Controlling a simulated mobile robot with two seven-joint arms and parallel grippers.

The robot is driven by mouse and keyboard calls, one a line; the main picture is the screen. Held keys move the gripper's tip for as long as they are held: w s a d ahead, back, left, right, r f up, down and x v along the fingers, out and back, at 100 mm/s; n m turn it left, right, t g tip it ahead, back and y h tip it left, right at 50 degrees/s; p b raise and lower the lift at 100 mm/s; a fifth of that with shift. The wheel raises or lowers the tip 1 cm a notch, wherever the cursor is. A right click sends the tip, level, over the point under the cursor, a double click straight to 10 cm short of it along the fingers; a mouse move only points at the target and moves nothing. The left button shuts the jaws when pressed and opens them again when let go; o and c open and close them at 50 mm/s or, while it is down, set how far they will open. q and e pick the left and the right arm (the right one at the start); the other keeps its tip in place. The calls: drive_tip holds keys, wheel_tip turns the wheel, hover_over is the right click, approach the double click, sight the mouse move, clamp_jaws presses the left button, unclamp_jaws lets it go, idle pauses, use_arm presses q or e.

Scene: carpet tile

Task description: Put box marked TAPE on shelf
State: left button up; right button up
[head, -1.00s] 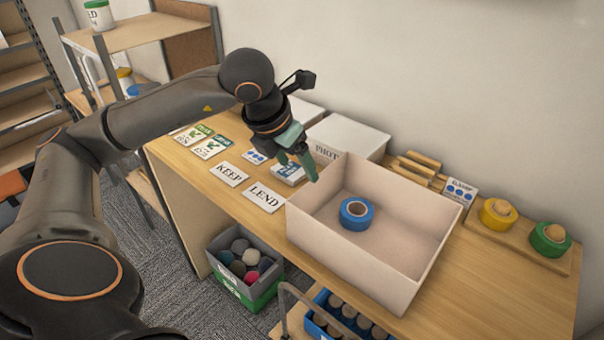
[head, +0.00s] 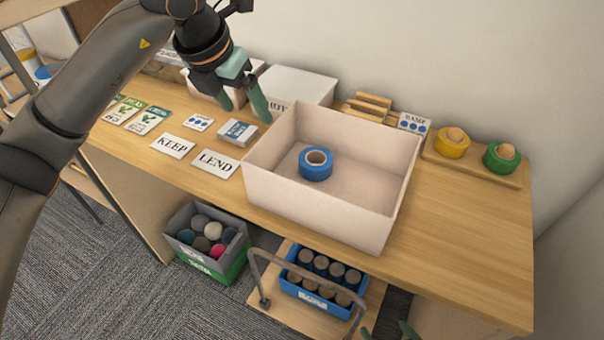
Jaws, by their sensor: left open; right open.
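A pale open-topped box (head: 320,205) stands on the wooden table with a blue tape roll (head: 316,164) inside. I see no TAPE marking on its visible sides. My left gripper (head: 247,114) is open and empty, its green fingers pointing down above the table by the box's back left corner. Two green tips at the bottom edge appear to be my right gripper (head: 387,333), mostly out of frame and below the table top. A shelf unit (head: 22,38) shows only in part at the upper left, partly hidden by my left arm.
KEEP (head: 173,146) and LEND (head: 215,163) cards and a small blue-white box (head: 238,132) lie left of the pale box. A tray (head: 476,168) holds yellow and green rolls. Bins stand below. The table's right front is clear.

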sight(264, 144)
use_arm(q)
drive_tip(key=shift+s+f+p+x, duration=0.1)
drive_tip(key=shift+s+p+x, duration=0.1)
drive_tip(key=shift+x, duration=1.9)
drive_tip(key=shift+s+f+p+x, duration=0.1)
drive_tip(key=shift+s+p+x, duration=0.1)
drive_tip(key=shift+x, duration=1.85)
drive_tip(key=shift+s+p+x, duration=0.1)
drive_tip(key=shift+p+x, duration=0.1)
drive_tip(key=shift+x, duration=1.9)
drive_tip(key=shift+c, duration=0.4)
clamp_jaws()
drive_tip(key=shift+r, duration=0.1)
